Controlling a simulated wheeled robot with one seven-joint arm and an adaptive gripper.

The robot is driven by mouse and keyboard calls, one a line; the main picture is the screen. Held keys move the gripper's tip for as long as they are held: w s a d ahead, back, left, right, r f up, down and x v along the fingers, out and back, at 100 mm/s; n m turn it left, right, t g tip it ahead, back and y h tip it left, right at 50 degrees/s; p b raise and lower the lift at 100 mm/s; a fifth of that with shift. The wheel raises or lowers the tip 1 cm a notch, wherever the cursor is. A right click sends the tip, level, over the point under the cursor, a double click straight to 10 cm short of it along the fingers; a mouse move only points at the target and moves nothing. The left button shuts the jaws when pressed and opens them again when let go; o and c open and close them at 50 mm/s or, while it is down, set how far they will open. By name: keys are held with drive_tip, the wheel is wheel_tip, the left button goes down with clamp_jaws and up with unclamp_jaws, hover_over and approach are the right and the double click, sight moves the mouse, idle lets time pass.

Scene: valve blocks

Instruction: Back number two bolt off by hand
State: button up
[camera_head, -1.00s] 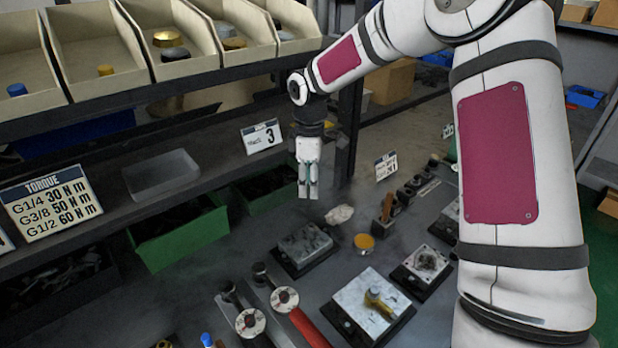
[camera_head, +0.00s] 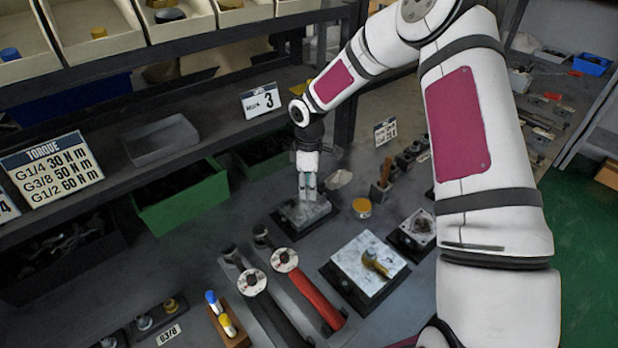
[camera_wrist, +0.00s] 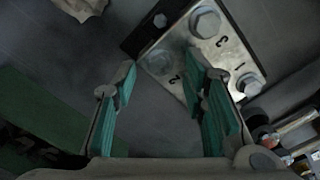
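The metal valve block (camera_wrist: 185,45) shows in the wrist view with digits 1, 2 and 3 marked on its face. The number two bolt (camera_wrist: 159,62) is a round, dull head beside the digit 2. My gripper (camera_wrist: 163,72) is open, its teal-padded fingers apart, with the bolt head between the fingertips in the picture. I cannot tell how far above it the tips are. In the head view my gripper (camera_head: 307,192) points down over the same block (camera_head: 300,214), which it partly hides. Bolts three (camera_wrist: 205,22) and one (camera_wrist: 247,83) are bright hex heads.
A block with a brass fitting (camera_head: 368,270) and another dark-based block (camera_head: 416,229) stand to the right. A yellow-lidded tin (camera_head: 362,207) and a pale crumpled rag (camera_head: 339,179) lie near my gripper. Torque wrenches (camera_head: 305,290) lie in front. A shelf is at left.

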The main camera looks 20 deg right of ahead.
drive_tip(key=shift+c, duration=0.3)
clamp_jaws()
drive_tip(key=n, duration=0.4)
drive_tip(key=shift+s, duration=0.1)
drive_tip(key=n, duration=0.4)
drive_tip(key=shift+s+n, duration=0.1)
drive_tip(key=shift+n, duration=0.3)
drive_tip(key=n, duration=0.6)
drive_tip(key=shift+d+n, duration=0.15)
drive_tip(key=shift+n, duration=0.15)
drive_tip(key=n, duration=0.6)
drive_tip(key=shift+s+d, duration=0.1)
